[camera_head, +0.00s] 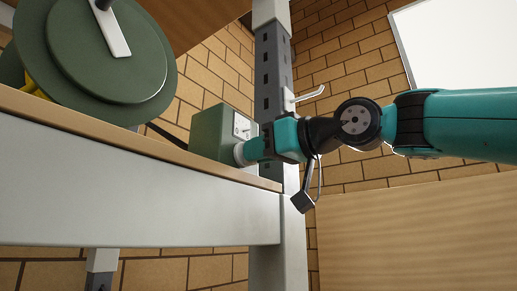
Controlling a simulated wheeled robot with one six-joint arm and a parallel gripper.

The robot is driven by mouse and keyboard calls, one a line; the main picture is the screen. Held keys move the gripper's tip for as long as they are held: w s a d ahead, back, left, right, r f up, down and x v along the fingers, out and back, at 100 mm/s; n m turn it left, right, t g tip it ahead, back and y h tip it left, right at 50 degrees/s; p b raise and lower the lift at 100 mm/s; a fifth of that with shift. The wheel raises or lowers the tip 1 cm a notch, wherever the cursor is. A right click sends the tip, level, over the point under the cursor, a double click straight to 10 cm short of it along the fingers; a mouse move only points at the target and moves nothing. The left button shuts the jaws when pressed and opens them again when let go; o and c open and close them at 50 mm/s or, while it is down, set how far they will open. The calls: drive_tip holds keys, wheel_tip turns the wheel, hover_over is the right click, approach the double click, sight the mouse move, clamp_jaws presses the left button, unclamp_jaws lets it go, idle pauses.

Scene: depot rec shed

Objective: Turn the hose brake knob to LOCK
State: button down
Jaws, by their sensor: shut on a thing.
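A green box (208,134) stands on the bench near its right end, with a pale label plate (241,124) on its right-hand face. The brake knob (238,153) shows as a pale round edge low on that face. My gripper (247,151) reaches in from the right and is shut on the knob. The fingers and most of the knob are hidden by the gripper's own body. The knob's pointer cannot be seen, and the label marks are too small to read.
A large green hose reel (90,80) with a pale crank bar (112,28) stands on the bench (120,133) at left. A grey post (272,75) with a white hook (309,95) rises close behind my gripper. A wooden panel (420,235) fills the lower right.

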drive_tip(key=shift+m, duration=0.7)
drive_tip(key=c, duration=1.1)
unclamp_jaws()
drive_tip(key=b+v, duration=0.3)
drive_tip(key=v, duration=1.4)
drive_tip(key=shift+d, duration=0.2)
drive_tip(key=shift+s+f, duration=0.1)
